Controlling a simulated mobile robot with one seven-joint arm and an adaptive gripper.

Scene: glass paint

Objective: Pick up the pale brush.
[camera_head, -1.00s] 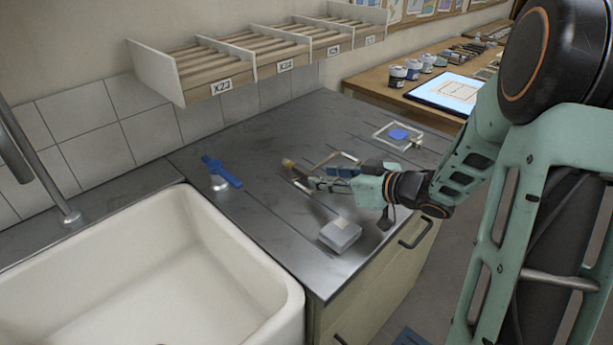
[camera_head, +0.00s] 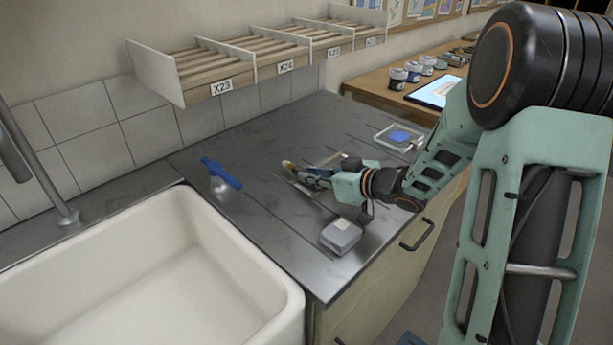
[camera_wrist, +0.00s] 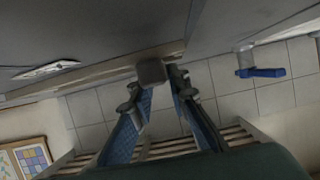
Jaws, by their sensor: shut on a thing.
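The pale brush (camera_head: 287,163) shows as a short yellowish tip just beyond my fingertips, over the middle of the dark counter. My gripper (camera_head: 308,174) reaches in from the right, low over the counter, and is shut on it. In the wrist view, my gripper (camera_wrist: 160,85) has its two blue-padded fingers close together, with a blunt grey-brown end (camera_wrist: 150,72) between the tips. I take this to be the brush seen end-on. Most of the brush is hidden by the fingers. I cannot tell whether it touches the counter.
A blue-topped clear object (camera_head: 222,175) stands left of the gripper, by the white sink (camera_head: 290,290). A grey box (camera_head: 341,235) lies near the counter's front edge. A glass piece with a blue patch (camera_head: 400,137) lies behind right. A slotted rack (camera_head: 285,50) hangs above.

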